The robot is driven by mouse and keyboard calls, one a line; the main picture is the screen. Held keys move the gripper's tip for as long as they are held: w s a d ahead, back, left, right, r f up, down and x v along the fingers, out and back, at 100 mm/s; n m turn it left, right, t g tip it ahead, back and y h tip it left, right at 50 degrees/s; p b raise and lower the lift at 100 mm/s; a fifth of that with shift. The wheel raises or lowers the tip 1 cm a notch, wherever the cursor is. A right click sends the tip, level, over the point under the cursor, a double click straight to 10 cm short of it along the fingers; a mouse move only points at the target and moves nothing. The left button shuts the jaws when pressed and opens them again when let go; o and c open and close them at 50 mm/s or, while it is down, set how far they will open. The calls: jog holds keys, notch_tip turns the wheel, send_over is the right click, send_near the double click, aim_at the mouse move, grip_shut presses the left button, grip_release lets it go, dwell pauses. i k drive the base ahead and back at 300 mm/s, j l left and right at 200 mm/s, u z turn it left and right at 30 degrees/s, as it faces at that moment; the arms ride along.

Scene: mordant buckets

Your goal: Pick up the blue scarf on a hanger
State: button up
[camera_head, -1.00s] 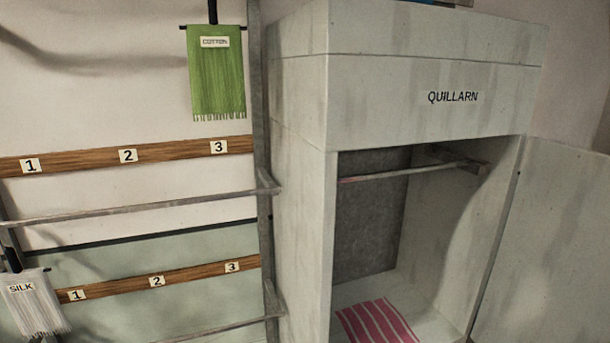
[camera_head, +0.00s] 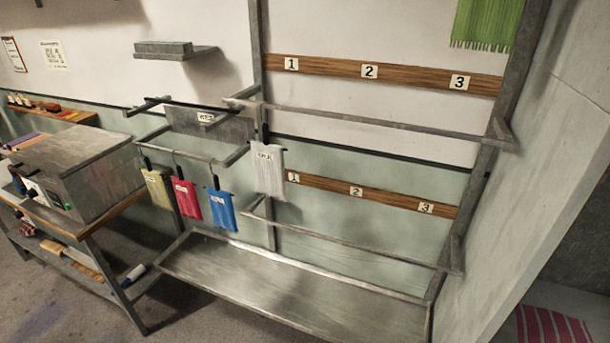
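The blue scarf (camera_head: 222,210) hangs on a dark hanger from a metal rail left of the middle of the head view. It is the rightmost of three coloured scarves there, beside the red scarf (camera_head: 188,199) and the yellow scarf (camera_head: 158,189). A small pale label shows on it, too small to read. A white scarf (camera_head: 269,171) hangs a little higher to its right. My gripper is not in view.
A metal tray (camera_head: 300,300) lies low below the racks. A bench with a grey metal box (camera_head: 80,165) stands at left. Numbered wooden strips (camera_head: 385,75) line the wall. Floor shows at lower left.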

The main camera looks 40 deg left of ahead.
aim_at(220, 202)
jog(key=u, duration=2.2)
jog(key=l+z, duration=0.15)
jog(key=z, duration=2)
jog(key=i+z, duration=0.4)
jog(key=i, duration=0.2)
jog(key=u, duration=0.4)
jog(key=j+u, duration=0.8)
jog(key=j, duration=0.25)
jog(key=i+j+u, duration=0.2)
jog(key=j+u, duration=0.2)
jog(key=i+j, duration=0.1)
jog(key=j, duration=0.25)
jog(key=i+j, duration=0.15)
jog(key=j, duration=0.25)
jog(key=i+j+u, duration=0.1)
jog(key=j, duration=0.25)
